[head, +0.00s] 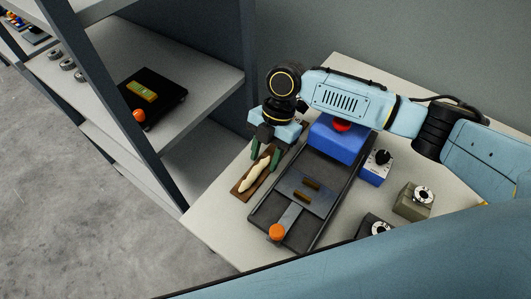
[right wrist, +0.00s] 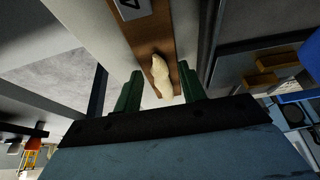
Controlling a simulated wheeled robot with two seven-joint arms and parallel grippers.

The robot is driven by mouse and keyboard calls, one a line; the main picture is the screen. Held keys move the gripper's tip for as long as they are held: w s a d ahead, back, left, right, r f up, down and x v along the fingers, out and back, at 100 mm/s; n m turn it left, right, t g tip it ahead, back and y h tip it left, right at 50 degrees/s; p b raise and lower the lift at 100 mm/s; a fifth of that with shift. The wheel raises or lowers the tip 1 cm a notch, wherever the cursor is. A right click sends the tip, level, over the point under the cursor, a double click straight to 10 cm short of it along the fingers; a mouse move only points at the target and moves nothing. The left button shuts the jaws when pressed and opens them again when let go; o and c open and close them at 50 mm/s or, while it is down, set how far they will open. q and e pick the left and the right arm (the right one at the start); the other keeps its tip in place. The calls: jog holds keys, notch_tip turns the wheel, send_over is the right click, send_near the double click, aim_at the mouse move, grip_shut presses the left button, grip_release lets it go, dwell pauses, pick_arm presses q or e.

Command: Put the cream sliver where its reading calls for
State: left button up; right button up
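The cream sliver (head: 254,178), a pale twisted strand, lies lengthwise on a narrow brown board (head: 238,190) on the table's left side. My right gripper (head: 265,156) is above the sliver's far end, fingers pointing down. In the right wrist view the sliver (right wrist: 160,74) shows between the two open green fingers, with the board (right wrist: 150,30) behind it. I cannot tell the remaining height; no grip shows. A black tray device (head: 257,216) stands right of the board, with an orange knob (head: 277,232) and a blue block (head: 337,141). No reading is legible. My left gripper is not in view.
Right of the tray are a blue dial box (head: 372,174), an olive dial box (head: 411,207) and a dark dial box (head: 372,228). A grey shelf (head: 205,78) at left holds a black device (head: 165,110) with an orange knob, and several grey rings (head: 67,64).

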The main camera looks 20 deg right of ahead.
jog(key=v, duration=1.2)
jog(key=shift+p, duration=0.3)
